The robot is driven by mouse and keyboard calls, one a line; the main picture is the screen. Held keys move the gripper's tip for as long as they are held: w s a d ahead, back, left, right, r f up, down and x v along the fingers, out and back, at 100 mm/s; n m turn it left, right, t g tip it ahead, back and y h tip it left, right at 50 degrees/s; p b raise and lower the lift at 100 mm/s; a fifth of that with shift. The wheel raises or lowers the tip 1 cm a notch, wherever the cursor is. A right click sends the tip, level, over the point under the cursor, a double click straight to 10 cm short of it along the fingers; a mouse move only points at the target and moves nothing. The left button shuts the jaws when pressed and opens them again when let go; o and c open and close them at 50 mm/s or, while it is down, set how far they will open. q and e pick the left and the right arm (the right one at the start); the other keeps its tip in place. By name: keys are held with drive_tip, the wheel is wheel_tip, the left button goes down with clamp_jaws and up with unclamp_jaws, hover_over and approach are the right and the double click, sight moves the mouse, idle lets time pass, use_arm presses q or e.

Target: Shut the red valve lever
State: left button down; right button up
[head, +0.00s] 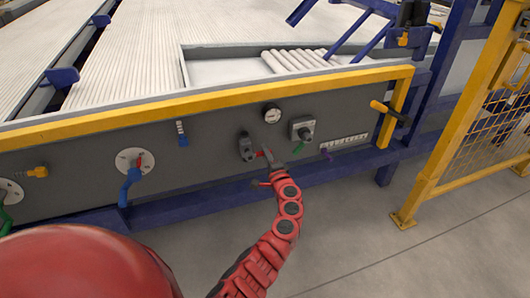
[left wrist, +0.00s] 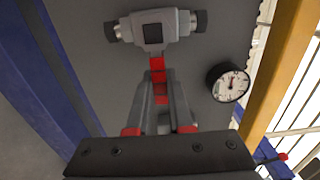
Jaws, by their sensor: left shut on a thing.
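The red valve lever (head: 260,154) sits on a dark grey valve body (head: 246,146) fixed to the grey panel, and sticks out to its right in the head view. In the left wrist view the lever (left wrist: 158,66) stands at a right angle to the line of the valve body's two end fittings (left wrist: 153,29). My left gripper (head: 269,160) is shut on the lever; its fingers (left wrist: 159,84) lie on either side of it and hide part of it. My right gripper is not in view.
A round gauge (head: 272,114) is just above the lever, also close by in the left wrist view (left wrist: 229,83). A grey box with a knob (head: 303,129) is to the right. A yellow rail (head: 180,103) runs above the panel and a blue beam (head: 185,205) below.

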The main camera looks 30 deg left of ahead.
use_arm(q)
drive_tip(key=shift+f, duration=0.15)
drive_tip(key=c, duration=0.8)
unclamp_jaws()
drive_tip(key=shift+d, duration=0.1)
drive_tip(key=p+v, duration=0.3)
drive_tip(key=v, duration=1.4)
drive_tip(key=shift+s, duration=0.25)
drive_tip(key=shift+w+d, duration=0.1)
